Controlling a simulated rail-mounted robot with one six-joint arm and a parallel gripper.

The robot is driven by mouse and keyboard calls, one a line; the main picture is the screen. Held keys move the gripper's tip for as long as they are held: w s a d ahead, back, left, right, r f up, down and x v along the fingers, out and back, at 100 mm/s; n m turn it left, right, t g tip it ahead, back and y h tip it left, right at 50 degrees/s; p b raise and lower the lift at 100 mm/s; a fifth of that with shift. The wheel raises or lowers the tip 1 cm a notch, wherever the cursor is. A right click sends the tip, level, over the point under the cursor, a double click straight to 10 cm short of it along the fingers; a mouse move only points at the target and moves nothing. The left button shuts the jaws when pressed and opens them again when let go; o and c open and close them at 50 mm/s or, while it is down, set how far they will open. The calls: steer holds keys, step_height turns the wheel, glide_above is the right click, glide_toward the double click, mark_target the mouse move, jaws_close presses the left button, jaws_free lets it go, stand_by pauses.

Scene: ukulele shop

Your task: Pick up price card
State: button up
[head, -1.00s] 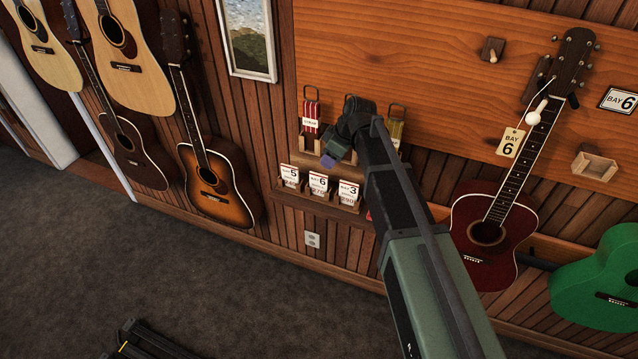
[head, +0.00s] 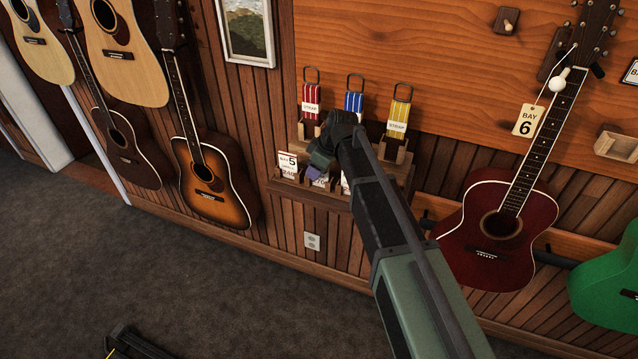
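Several price cards stand in a row on a small wooden wall shelf (head: 380,203). The left card (head: 288,164) reads BAY 5 and shows clearly. The middle card is mostly hidden behind my gripper (head: 316,172), and only a thin strip of the right card (head: 345,184) shows beside my arm. My gripper points down at the row, with its purplish tips over the middle card. I cannot tell whether it touches the card or whether the fingers are open or shut.
Red (head: 311,97), blue (head: 354,101) and yellow (head: 399,113) straps stand in holders behind the cards. A sunburst guitar (head: 213,178) hangs at left.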

steer(key=shift+r, duration=0.15)
steer(key=shift+c, duration=0.4)
jaws_close()
steer(key=shift+r, duration=0.1)
step_height(320, 180, up, 20)
steer(key=p, duration=2)
